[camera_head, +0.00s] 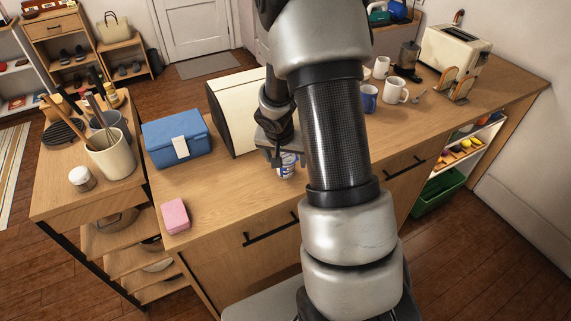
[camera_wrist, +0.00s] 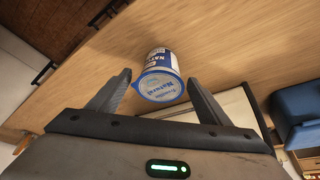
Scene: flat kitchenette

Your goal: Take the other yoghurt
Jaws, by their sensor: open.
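A small white and blue yoghurt cup (camera_wrist: 159,76) with a blue-rimmed lid stands on the wooden counter in the wrist view. It also shows in the head view (camera_head: 287,166), partly hidden by my gripper and arm. My gripper (camera_wrist: 158,84) is open, with one finger on each side of the cup in the picture. Gaps show between the fingers and the cup, and I cannot tell how deep the cup is between them. In the head view my gripper (camera_head: 278,155) is just above the counter. Only one yoghurt is visible.
A cream box-like container (camera_head: 235,112) stands behind my gripper, and a blue box (camera_head: 176,138) is to its left. A pink sponge (camera_head: 175,215) lies near the counter's left front. Mugs (camera_head: 396,91) and a toaster (camera_head: 455,55) are at the right. Counter around the yoghurt is clear.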

